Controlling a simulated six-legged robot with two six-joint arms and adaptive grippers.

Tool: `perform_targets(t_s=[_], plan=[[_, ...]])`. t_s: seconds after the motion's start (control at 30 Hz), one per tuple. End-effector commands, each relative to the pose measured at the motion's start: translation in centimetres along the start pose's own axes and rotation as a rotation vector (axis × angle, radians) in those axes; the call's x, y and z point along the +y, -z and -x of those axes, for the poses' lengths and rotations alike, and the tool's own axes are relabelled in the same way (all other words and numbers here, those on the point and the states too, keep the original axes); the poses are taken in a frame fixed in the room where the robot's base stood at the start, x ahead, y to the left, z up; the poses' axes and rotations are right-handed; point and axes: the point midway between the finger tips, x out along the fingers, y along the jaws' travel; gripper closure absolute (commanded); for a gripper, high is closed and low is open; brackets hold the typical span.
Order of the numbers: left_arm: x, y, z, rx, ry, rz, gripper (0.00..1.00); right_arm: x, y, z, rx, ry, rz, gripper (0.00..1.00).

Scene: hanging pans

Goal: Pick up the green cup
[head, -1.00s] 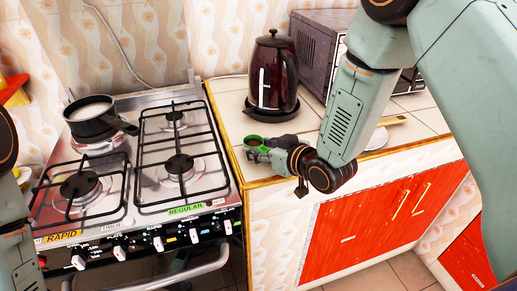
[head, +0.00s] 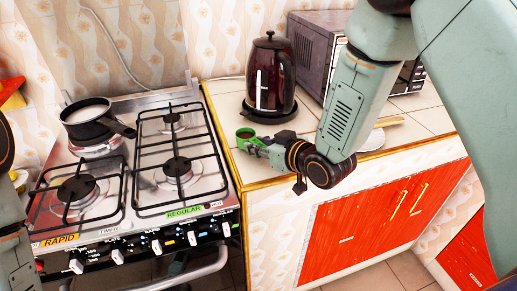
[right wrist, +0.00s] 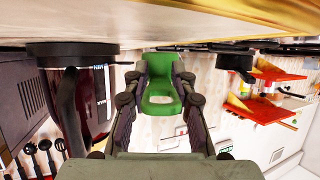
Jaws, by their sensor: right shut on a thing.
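The green cup (head: 245,134) is near the left front corner of the tiled counter, in front of the dark kettle. My right gripper (head: 256,144) is shut on it, reaching in from the right. In the right wrist view, which is upside down, the green cup (right wrist: 160,72) sits between the two fingers of my right gripper (right wrist: 157,88), one finger on each side. The fingers hide part of the cup in the head view. I cannot tell for certain whether its base is clear of the counter. My left gripper is out of view; only parts of my left arm show.
The kettle (head: 270,75) stands on its black base just behind the cup. A microwave (head: 315,55) is at the back right. The gas stove (head: 150,185) with a dark pot (head: 86,112) lies to the left. A plate (head: 372,140) is on the counter to the right.

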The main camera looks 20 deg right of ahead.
Motion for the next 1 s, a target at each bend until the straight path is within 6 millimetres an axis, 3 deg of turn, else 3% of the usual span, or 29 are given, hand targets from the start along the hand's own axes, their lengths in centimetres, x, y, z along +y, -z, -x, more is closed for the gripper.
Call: perform_targets(t_s=[0.2,0.4,0.83,0.87,1.0], plan=[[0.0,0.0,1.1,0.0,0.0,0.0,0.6,0.0,4.4,1.8,0.005,0.0,0.001,1.0],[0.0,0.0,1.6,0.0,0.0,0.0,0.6,0.0,6.9,2.9,0.003,0.0,0.0,1.0],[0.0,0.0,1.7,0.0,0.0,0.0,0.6,0.0,7.8,3.2,0.0,0.0,-0.001,1.0],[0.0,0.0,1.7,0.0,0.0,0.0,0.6,0.0,7.8,3.2,0.0,0.0,-0.001,0.76],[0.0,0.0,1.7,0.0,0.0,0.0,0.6,0.0,7.8,3.2,0.001,0.0,-0.001,0.64]])
